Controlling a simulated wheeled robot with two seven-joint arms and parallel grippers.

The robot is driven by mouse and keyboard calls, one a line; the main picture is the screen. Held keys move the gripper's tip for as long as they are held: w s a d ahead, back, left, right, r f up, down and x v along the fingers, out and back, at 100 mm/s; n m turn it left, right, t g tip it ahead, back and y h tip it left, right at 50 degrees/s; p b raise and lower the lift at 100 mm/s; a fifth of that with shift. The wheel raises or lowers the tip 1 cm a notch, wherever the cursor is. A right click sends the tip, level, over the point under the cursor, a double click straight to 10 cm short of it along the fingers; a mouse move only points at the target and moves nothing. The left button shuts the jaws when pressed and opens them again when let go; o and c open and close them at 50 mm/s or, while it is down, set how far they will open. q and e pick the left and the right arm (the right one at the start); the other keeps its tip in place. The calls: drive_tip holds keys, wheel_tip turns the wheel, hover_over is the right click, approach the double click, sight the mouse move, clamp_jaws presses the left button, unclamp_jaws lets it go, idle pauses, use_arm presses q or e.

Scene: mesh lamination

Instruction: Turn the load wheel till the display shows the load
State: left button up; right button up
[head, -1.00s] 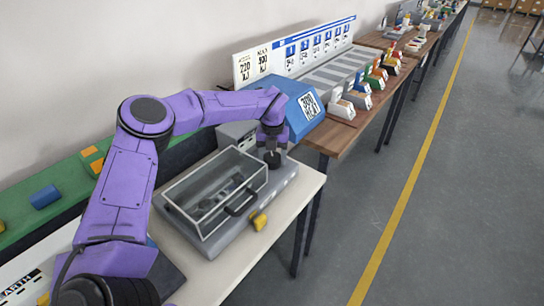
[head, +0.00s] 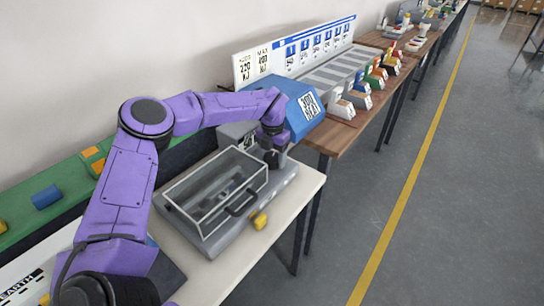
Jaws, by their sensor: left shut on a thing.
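A grey machine (head: 209,245) with a clear lidded chamber (head: 215,190) and a dark handle stands on the pale table. My left gripper (head: 272,158) is at the machine's back right corner, shut on a small dark knob, the load wheel (head: 271,160), which it mostly hides. My right gripper is not in view.
A yellow knob (head: 259,221) sits on the machine's front right. The pale table (head: 225,275) has an edge on the right. A wooden bench (head: 335,136) with several coloured blocks stands behind.

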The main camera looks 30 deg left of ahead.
sight(273, 156)
use_arm(q)
drive_tip(key=shift+w+r, duration=0.1)
drive_tip(key=shift+r, duration=0.05)
drive_tip(key=o, duration=1)
drive_tip(key=shift+o, duration=0.2)
wheel_tip(273, 156, up, 10)
drive_tip(key=b, duration=0.1)
drive_tip(key=shift+r, duration=0.25)
drive_tip(key=shift+b, duration=0.35)
